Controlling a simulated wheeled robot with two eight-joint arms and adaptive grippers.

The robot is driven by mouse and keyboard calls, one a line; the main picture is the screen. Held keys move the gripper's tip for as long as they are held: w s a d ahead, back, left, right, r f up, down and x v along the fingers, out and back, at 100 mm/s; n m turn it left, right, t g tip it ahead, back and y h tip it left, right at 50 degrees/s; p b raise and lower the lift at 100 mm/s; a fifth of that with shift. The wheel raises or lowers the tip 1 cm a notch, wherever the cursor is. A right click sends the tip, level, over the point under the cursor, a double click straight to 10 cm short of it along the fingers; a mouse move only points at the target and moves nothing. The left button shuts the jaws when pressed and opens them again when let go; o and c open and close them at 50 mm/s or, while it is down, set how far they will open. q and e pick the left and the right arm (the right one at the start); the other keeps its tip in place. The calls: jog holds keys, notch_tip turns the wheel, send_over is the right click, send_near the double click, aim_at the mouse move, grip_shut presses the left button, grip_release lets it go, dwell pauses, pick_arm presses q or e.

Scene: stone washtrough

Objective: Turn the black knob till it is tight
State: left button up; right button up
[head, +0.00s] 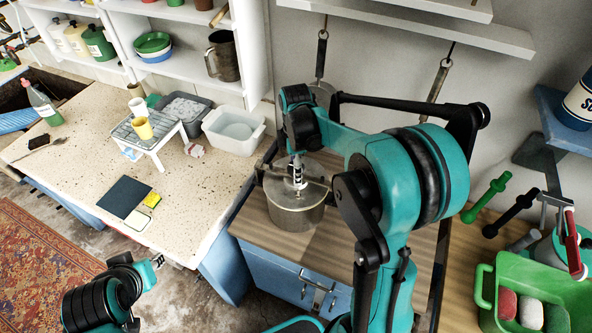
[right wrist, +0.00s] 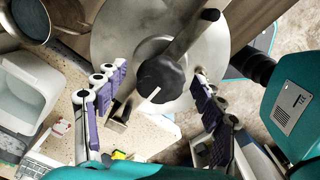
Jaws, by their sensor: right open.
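The black knob (right wrist: 162,80) is round, with a white mark on its top, and sits at the middle of a round metal lid (right wrist: 112,38). A dark bar (right wrist: 192,36) crosses the lid under it. The lidded metal pot (head: 296,217) stands on the wooden top in the head view, where my right gripper (head: 298,176) points down at it and hides the knob. In the right wrist view my right gripper (right wrist: 160,74) is open, its purple-padded fingers on either side of the knob with visible gaps. My left gripper (head: 156,262) is at lower left, away from the pot; its jaws are unclear.
A white tub (head: 234,130) and a small white rack (head: 150,132) stand on the speckled counter (head: 85,160) left of the pot. A green crate (head: 540,268) is at lower right. Utensils hang on the wall.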

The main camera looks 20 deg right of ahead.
notch_tip(320, 180, up, 8)
jog(key=p, duration=0.6)
jog(key=shift+r, duration=0.1)
dwell(0.3)
